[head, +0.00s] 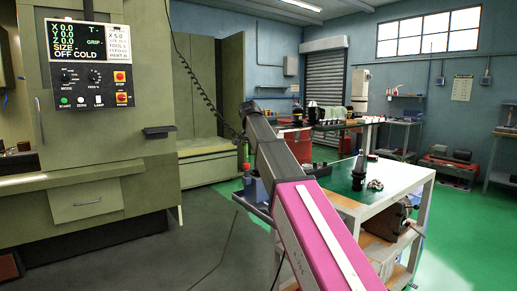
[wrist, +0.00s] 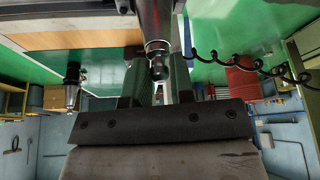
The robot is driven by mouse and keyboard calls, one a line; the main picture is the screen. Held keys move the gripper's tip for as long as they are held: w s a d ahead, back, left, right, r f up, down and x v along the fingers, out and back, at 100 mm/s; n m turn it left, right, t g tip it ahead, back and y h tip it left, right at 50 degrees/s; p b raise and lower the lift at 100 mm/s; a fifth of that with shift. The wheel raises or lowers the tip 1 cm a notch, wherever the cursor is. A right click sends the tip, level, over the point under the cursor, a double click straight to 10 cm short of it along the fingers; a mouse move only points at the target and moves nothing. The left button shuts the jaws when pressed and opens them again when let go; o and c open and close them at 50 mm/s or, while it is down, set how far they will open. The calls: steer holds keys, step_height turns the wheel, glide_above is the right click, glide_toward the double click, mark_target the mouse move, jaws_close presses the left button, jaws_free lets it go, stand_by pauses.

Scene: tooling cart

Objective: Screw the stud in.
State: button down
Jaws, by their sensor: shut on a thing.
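In the wrist view, a metal stud (wrist: 157,70) shows as a small rounded knob at the end of a dark tool holder (wrist: 154,20) with a bright collar. Stud and holder appear in line; I cannot tell how deep the thread sits. My gripper (wrist: 157,84) has its two fingers on either side of the stud and is shut on it. The fingertips partly hide the contact. In the head view my pink arm covers the gripper and stud. Another dark tool holder (head: 359,172) stands upright on the cart (head: 400,172), and also shows in the wrist view (wrist: 72,85).
A small metal part (head: 375,185) lies beside the standing holder on the cart's green mat. A green machine (head: 100,180) with a control panel fills the left. A coiled black cable (wrist: 250,62) hangs close by in the wrist view. The green floor at right is open.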

stand_by(0.3)
steer(key=m+g+h, duration=0.1)
steer(key=m, duration=0.2)
steer(key=shift+w+a, duration=0.1)
steer(key=m+g, duration=0.1)
steer(key=m, duration=0.2)
steer(key=c, duration=0.9)
jaws_free()
